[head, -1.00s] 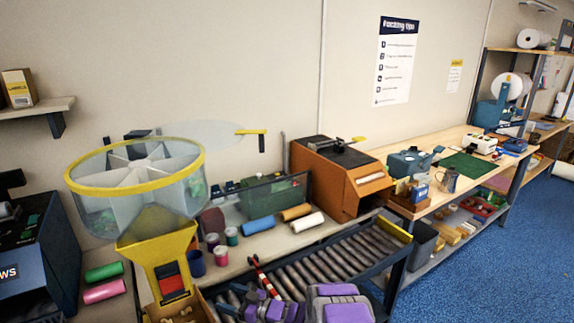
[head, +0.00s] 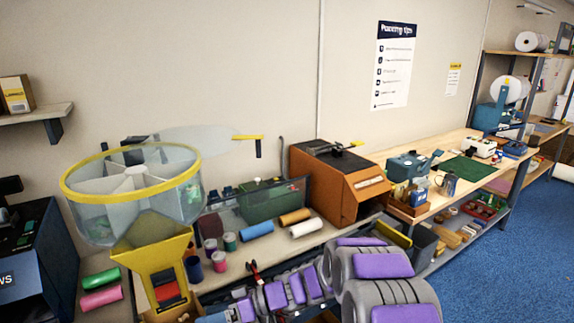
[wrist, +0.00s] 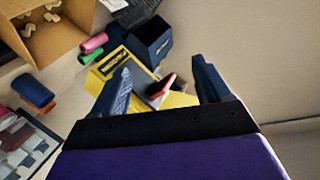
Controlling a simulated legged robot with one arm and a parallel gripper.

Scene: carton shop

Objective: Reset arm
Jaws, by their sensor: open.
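My gripper (wrist: 162,84) is open in the wrist view, its two dark blue fingers wide apart with nothing held between them. Beyond the fingers is the yellow chute stand (wrist: 178,100) with a red part on it. In the head view, my grey and purple arm stretches from the lower right toward the lower left, over the roller conveyor. It hides most of the rollers. The fingertips cannot be made out in the head view.
The yellow-rimmed hopper (head: 133,178) stands left of the arm. Colored rolls (head: 257,230) and an orange machine (head: 338,185) stand behind it. A cardboard box (wrist: 48,30) shows in the wrist view. Blue floor (head: 500,265) lies open at right.

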